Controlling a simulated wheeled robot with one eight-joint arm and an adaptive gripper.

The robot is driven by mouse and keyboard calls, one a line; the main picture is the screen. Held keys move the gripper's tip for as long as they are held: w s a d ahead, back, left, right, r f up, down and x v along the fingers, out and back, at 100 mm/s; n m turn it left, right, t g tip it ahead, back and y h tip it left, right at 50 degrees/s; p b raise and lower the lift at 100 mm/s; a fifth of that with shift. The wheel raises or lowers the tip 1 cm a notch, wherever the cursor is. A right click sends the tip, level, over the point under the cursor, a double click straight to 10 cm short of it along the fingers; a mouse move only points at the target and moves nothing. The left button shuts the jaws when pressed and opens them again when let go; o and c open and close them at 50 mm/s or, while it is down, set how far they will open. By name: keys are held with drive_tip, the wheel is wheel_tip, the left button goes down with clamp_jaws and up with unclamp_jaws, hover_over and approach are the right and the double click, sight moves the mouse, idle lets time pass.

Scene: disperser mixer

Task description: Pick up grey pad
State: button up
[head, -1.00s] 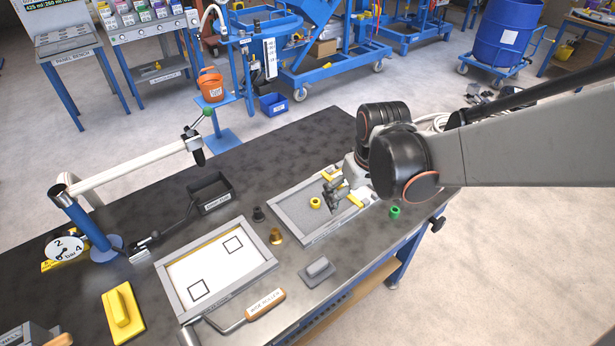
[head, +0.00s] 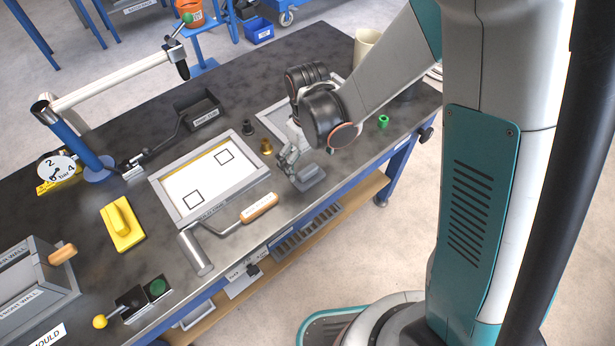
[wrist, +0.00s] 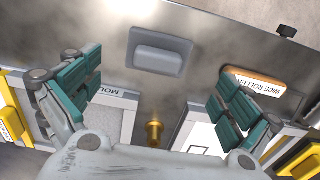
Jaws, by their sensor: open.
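The grey pad (head: 309,178) lies on the dark bench near its front edge, a flat plate with a raised block handle on top. In the wrist view the grey pad (wrist: 160,52) is whole and lies ahead of the fingers, centred between them. My gripper (head: 290,160) is just above and beside the pad in the head view, partly covering it. In the wrist view my gripper (wrist: 162,95) has its two teal-padded fingers spread wide, with nothing between them. I cannot tell the exact height above the pad.
A wide roller with a wooden handle (head: 259,207) lies left of the pad. A framed white panel (head: 165,188) is behind it. A brass fitting (head: 266,147), a black fitting (head: 248,128) and a green ring (head: 383,121) stand nearby. A yellow float (head: 121,224) is farther left.

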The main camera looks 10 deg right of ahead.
sight(309, 171)
drive_tip(key=shift+s+d+f+b, duration=0.15)
drive_tip(key=shift+f+b, duration=0.5)
drive_tip(key=shift+f, duration=0.9)
drive_tip(key=shift+w+d+f+b, duration=0.1)
drive_tip(key=shift+f+b, duration=0.55)
drive_tip(key=shift+f, duration=0.9)
drive_tip(key=shift+r, duration=0.1)
drive_tip(key=shift+s, duration=0.1)
drive_tip(key=c, duration=1.2)
drive_tip(key=shift+c, duration=0.2)
wheel_tip(309, 171, up, 20)
drive_tip(key=p, duration=0.7)
